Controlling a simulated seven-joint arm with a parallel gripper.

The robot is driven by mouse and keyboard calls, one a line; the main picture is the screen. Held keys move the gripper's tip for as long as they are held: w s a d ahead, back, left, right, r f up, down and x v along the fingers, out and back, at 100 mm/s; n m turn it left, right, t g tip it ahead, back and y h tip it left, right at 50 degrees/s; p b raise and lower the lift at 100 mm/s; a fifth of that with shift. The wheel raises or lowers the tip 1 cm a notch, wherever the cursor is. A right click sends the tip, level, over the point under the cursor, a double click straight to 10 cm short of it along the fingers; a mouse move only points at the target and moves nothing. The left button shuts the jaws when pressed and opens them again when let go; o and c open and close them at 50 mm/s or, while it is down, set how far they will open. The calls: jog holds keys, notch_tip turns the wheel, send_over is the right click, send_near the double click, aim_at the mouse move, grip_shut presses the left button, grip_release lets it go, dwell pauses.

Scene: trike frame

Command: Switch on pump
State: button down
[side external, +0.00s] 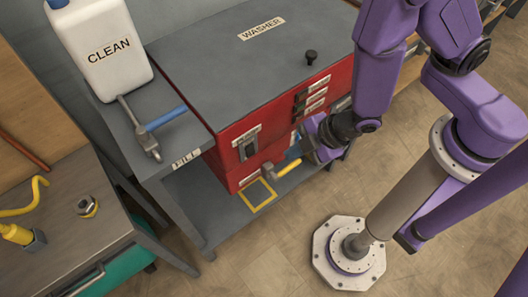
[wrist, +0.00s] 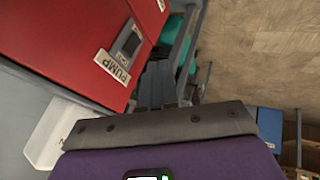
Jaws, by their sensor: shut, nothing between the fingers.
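The pump switch (wrist: 132,42) is a dark rocker in a grey plate on the red washer front, beside a white PUMP label (wrist: 112,67) in the wrist view. In the side view, a grey switch plate (side external: 247,148) with a small label above it sits at the left of the red front; its lettering is too small to read. My gripper (wrist: 157,85) is shut and empty, its fingers close to the switch plate in the wrist view. In the side view my gripper (side external: 299,143) is at the washer front, right of that plate. I cannot tell contact or the switch's position.
Several labelled controls (side external: 310,95) sit farther right on the red front. A yellow handle (side external: 289,169) sticks out below my gripper. The floor (side external: 290,225) in front has open room.

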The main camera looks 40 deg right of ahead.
aim_at(251, 151)
jog(key=shift+a+f, duration=0.1)
jog(key=w+a+f, duration=0.3)
jog(key=w+f, duration=0.5)
jog(key=shift+w+a+f, duration=0.2)
jog(key=shift+a+f, duration=0.05)
dwell(0.4)
jog(key=shift+w+f, duration=0.1)
jog(key=shift+w, duration=0.15)
